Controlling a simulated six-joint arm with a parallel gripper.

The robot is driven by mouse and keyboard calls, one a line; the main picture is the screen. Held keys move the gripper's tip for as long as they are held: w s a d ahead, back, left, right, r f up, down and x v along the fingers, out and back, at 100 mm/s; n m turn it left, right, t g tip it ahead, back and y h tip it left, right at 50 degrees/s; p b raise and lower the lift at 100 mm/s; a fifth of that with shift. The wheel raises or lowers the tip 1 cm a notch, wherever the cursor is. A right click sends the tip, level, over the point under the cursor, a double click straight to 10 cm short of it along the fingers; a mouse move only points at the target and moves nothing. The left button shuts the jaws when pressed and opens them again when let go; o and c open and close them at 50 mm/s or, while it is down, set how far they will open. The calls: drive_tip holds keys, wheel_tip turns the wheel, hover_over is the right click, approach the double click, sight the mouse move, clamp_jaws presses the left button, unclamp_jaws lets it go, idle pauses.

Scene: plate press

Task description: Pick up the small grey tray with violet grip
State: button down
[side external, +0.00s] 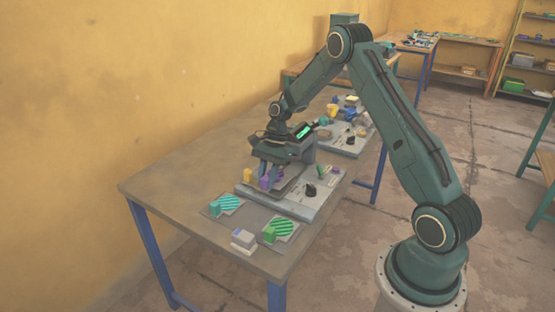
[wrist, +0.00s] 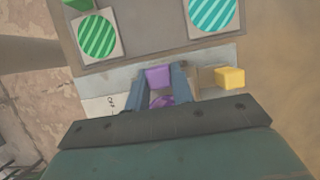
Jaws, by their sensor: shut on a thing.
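The violet grip (wrist: 159,77) of the small grey tray sits between my gripper's two fingers (wrist: 162,88) in the wrist view, and the fingers are shut on it. In the side external view the violet grip (side external: 265,183) shows under my gripper (side external: 270,172), at the near left part of the grey press base (side external: 303,209). Most of the tray itself is hidden by my gripper and hand. I cannot tell whether the tray is clear of the base.
A yellow block (wrist: 229,77) stands close beside my fingers. Two plates with striped discs, one green (side external: 281,228) and one teal (side external: 229,203), lie at the table's near end with coloured blocks. A white and violet block (side external: 243,240) is near the edge. The table's left side is bare.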

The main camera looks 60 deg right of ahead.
wheel_tip(320, 180, up, 19)
idle(0.6)
